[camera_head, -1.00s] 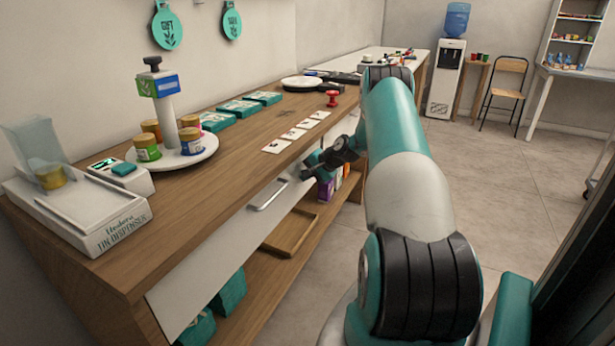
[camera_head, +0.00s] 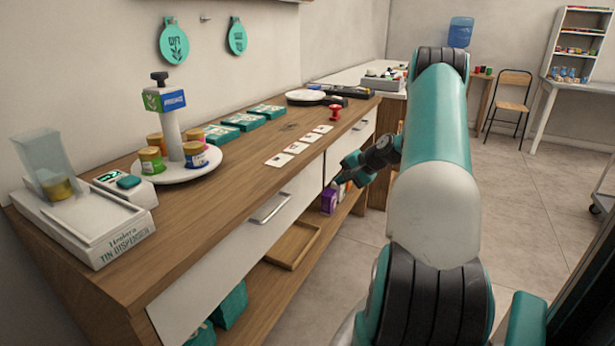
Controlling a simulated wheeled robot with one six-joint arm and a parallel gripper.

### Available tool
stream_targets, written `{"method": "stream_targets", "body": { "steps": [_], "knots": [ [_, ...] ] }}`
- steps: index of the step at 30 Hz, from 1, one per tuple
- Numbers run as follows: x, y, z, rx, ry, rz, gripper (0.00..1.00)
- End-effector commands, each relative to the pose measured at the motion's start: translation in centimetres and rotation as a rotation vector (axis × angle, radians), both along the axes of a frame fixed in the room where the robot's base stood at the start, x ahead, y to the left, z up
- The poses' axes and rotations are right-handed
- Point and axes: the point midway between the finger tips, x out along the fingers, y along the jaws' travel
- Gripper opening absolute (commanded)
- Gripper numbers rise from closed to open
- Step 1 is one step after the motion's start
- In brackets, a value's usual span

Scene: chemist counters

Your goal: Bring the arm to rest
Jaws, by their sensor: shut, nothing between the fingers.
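My arm (camera_head: 437,130) rises in the right half of the head view, teal and white with black joints. It bends over at the top, and its end hangs down to the left. My gripper (camera_head: 340,183) is small and dark in the picture, in front of the counter's white drawer fronts. It is shut and holds nothing. The wrist (camera_head: 380,152) shows just left of the upper arm. Part of the forearm is hidden behind the upper arm.
The wooden counter (camera_head: 240,165) runs along the left, with a tin dispenser (camera_head: 85,235), a round turntable (camera_head: 180,172) of tins, white cards (camera_head: 288,153) and a red stamp (camera_head: 335,112). A drawer handle (camera_head: 270,208) sticks out.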

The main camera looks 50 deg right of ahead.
Motion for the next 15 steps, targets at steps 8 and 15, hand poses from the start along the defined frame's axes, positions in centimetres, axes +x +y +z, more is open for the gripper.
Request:
{"method": "stream_targets", "body": {
  "steps": [8,15],
  "knots": [
    [-0.1,0.1,0.3,-0.001,0.002,0.005,0.0],
    [4.7,8.1,6.1,-0.071,0.035,0.226,0.0]
  ]
}}
